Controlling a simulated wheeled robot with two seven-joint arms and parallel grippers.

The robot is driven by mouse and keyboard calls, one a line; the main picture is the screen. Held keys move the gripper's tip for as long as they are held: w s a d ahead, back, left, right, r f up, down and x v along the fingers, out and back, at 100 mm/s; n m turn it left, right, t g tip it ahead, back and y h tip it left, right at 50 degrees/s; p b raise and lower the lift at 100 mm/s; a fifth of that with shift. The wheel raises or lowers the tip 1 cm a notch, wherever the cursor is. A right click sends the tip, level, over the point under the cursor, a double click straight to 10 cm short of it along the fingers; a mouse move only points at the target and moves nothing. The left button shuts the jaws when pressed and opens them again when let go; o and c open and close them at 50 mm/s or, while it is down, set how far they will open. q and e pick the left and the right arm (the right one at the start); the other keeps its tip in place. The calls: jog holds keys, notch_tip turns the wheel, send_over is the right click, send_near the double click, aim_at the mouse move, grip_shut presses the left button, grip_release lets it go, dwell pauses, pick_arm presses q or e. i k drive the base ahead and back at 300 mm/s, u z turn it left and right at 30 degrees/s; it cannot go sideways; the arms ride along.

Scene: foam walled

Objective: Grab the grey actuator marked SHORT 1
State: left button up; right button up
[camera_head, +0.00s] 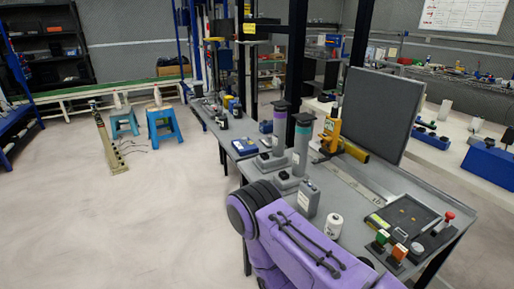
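Two grey upright cylinders, which look like actuators, stand on the near grey workbench (395,186). One cylinder (280,132) has a purple band near its dark top. The other cylinder (301,150) has a teal band and stands just in front and to the right. Marks on them are too small to read, so I cannot tell which is SHORT 1. A small grey box (309,198) stands in front of them. A purple arm link, which looks like mine, covers the bench's front left part. Neither gripper shows.
A white spool-like item (334,226) stands beside the purple link. A control box (403,216) and coloured push buttons (398,253) are at the right. A yellow tool (331,135) and a large dark panel (381,112) stand behind. Blue stools (166,125) are on the open floor at left.

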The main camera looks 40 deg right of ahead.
aim_at(288, 182)
jog(key=i, duration=1.9)
jog(key=z, duration=3.85)
